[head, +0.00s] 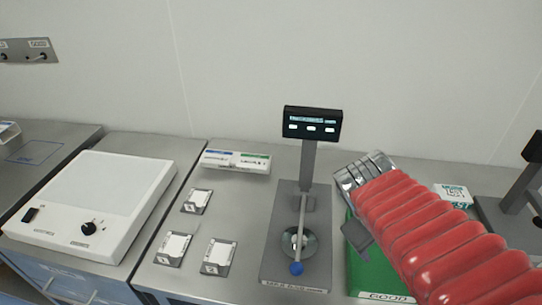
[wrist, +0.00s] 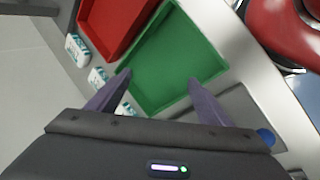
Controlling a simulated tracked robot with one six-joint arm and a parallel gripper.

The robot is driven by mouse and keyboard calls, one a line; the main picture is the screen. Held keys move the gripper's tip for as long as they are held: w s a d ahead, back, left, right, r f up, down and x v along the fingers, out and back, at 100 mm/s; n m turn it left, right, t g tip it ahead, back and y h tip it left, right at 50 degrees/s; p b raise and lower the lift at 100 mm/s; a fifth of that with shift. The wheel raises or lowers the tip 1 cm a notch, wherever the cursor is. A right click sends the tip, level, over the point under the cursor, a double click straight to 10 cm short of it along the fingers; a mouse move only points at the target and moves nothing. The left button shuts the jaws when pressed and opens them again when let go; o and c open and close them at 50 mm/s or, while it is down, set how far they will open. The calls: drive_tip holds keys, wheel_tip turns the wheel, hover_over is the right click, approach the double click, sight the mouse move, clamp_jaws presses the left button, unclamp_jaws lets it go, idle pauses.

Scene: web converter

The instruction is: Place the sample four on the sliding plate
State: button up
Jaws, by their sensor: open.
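Three small white sample cards with printed labels lie on the steel bench in the head view, at the back (head: 196,201), front left (head: 173,249) and front right (head: 219,256). I cannot read which is sample four. The grey plate (head: 275,262) under the display stand has a round disc and a blue-knobbed lever on it; it looks like the sliding plate, and no card shows on it. My gripper (wrist: 160,80) is open and empty above the green tray (wrist: 178,55) in the wrist view. In the head view my red-sleeved arm mostly hides it.
The display (head: 312,123) stands upright behind the plate. A white hot-plate-like device (head: 95,205) is at left. A label holder (head: 236,162) stands behind the cards. A red tray (wrist: 108,22) and small white-teal boxes (wrist: 77,48) are beside the green tray.

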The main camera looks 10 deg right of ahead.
drive_tip(key=w+a+r+m+t+y, duration=0.1)
drive_tip(key=a+r+t+y, duration=0.1)
drive_tip(key=a, duration=0.6)
drive_tip(key=w+a+r+m+t+y, duration=0.1)
drive_tip(key=a+r+t+y, duration=0.1)
drive_tip(key=a, duration=0.7)
drive_tip(key=shift+r+m+y, duration=0.3)
drive_tip(key=shift+r+y, duration=0.1)
drive_tip(key=shift+y, duration=0.3)
